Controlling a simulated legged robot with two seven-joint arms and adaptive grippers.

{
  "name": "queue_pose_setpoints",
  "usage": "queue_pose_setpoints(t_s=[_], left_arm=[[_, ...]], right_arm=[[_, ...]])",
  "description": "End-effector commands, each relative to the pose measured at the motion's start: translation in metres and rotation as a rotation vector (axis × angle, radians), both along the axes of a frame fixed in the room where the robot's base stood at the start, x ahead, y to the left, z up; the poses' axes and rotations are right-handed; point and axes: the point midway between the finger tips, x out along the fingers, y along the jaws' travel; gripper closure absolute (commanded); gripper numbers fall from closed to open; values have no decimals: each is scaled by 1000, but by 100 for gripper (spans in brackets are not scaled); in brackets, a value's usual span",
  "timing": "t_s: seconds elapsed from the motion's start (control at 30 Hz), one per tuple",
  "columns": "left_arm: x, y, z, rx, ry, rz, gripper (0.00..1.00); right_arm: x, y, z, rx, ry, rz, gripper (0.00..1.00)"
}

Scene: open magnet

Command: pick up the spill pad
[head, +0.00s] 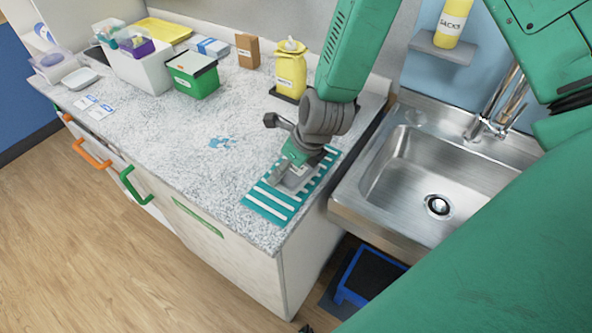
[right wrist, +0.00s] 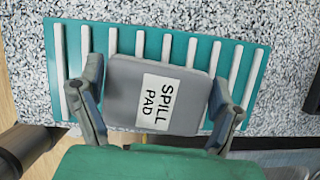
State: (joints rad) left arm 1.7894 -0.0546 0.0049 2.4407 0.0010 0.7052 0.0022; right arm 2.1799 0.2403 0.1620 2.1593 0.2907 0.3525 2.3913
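The spill pad (right wrist: 158,95) is a grey, rounded block with a white "SPILL PAD" label. It lies over a teal mat with white stripes (right wrist: 255,60), near the counter's front right corner. In the head view the pad (head: 297,178) is partly hidden by my right gripper (head: 287,163). In the right wrist view the fingers of my right gripper (right wrist: 158,92) stand one on each side of the pad, close to its edges. I cannot tell whether they press on it. The pad shows no clear lift off the mat. My left gripper is not in view.
A steel sink (head: 430,185) with a tap is right of the counter. A yellow bottle (head: 290,72) stands on a dark tray behind the mat. A green box (head: 193,80), a brown box (head: 247,50) and a white bin (head: 140,68) stand farther back. The counter's middle is mostly clear.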

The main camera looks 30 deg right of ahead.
Motion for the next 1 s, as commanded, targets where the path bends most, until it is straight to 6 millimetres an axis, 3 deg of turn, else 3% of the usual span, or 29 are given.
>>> queue_pose_setpoints(t_s=[0.47,1.0], left_arm=[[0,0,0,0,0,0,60],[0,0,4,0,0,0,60]], right_arm=[[0,-1,4,1,1,0,43],[1,-1,92,-2,-1,1,44]])
